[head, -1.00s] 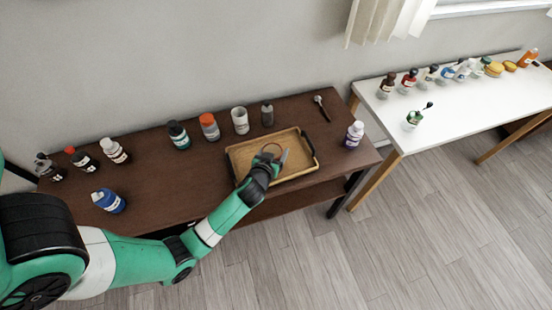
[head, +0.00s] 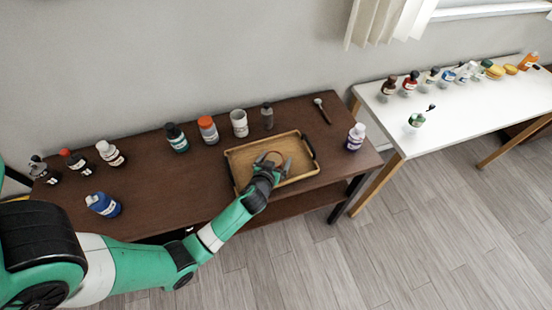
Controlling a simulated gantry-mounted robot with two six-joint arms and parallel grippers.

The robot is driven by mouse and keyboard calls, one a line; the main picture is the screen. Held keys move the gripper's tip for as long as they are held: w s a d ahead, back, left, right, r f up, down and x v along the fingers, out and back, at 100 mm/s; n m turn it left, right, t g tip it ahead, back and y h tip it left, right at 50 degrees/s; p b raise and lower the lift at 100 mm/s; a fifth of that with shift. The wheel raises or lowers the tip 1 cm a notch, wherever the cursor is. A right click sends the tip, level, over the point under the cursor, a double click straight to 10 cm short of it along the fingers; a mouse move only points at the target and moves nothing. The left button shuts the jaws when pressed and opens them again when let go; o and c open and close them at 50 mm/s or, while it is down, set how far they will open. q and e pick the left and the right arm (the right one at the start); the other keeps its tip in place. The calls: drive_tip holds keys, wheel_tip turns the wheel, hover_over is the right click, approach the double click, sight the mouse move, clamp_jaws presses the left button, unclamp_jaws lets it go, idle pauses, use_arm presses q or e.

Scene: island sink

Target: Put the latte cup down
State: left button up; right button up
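The likely latte cup (head: 272,155) shows as a small brownish ring-shaped rim over the wooden tray (head: 240,174) on the dark brown table. My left gripper (head: 275,163) reaches over the tray from the front, with its fingers around or beside that rim. The gripper and wrist hide most of the cup, so I cannot tell whether the fingers grip it or whether it rests on the tray floor. My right gripper is not in view.
Behind the tray stand a white cup (head: 239,123), an orange-topped jar (head: 208,130) and a dark green bottle (head: 176,137). A purple-labelled bottle (head: 355,137) stands to the right. A blue bottle (head: 103,205) lies at left. A white table (head: 455,115) holds several bottles.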

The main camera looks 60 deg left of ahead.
use_arm(q)
drive_tip(key=shift+r, duration=0.1)
drive_tip(key=shift+s+d+r+p, duration=0.15)
drive_tip(key=shift+r+p, duration=0.1)
drive_tip(key=shift+p, duration=0.1)
drive_tip(key=p+v, duration=0.2)
drive_tip(key=v, duration=0.8)
drive_tip(key=shift+s+d, duration=0.15)
drive_tip(key=shift+d, duration=0.1)
drive_tip(key=shift+s+d+r, duration=0.2)
drive_tip(key=shift+s+d, duration=0.05)
drive_tip(key=shift+s, duration=0.1)
